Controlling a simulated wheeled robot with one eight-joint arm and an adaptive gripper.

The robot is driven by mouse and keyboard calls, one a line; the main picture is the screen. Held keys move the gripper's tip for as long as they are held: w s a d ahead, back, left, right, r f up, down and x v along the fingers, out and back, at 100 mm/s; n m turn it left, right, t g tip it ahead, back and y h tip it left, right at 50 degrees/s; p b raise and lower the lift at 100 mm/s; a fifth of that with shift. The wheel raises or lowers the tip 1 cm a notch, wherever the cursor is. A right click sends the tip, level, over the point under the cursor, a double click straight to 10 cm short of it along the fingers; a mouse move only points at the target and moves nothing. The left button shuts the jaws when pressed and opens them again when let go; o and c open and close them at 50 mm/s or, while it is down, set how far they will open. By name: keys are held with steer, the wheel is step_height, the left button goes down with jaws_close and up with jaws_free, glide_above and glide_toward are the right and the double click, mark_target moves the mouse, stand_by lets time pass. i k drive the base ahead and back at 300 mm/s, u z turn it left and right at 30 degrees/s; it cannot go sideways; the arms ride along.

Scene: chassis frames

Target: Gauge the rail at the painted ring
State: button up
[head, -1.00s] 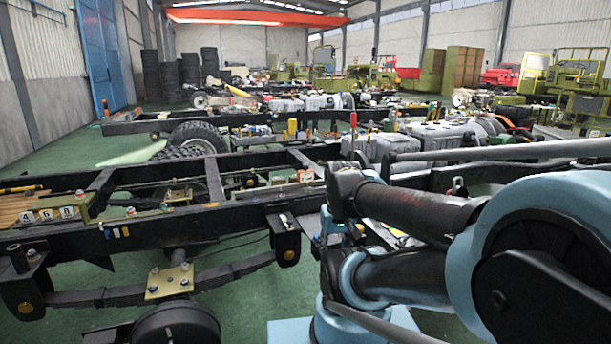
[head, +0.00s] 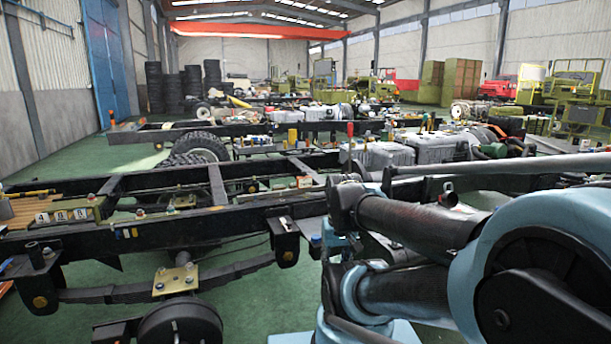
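The near chassis rail (head: 200,224) is a long black beam running from the left edge to behind my arm. Small blue, white and yellow marks (head: 127,232) show on its side, left of centre. I cannot make out a painted ring on it. My blue and black arm fills the right side and hides part of the rail. My gripper is not in view, and neither is a gauge that I can identify.
A leaf spring with a yellow plate (head: 176,279) and a black drum (head: 180,325) sit below the rail. Grey engine parts (head: 385,158) and a red-handled tool (head: 350,132) stand behind. Green floor (head: 255,300) is open in front, between the drum and my arm.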

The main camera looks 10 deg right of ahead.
mark_target(304, 181)
steer(key=z, duration=0.1)
steer(key=k, duration=0.2)
steer(key=u, duration=0.5)
steer(key=i, duration=1.1)
steer(key=z, duration=0.55)
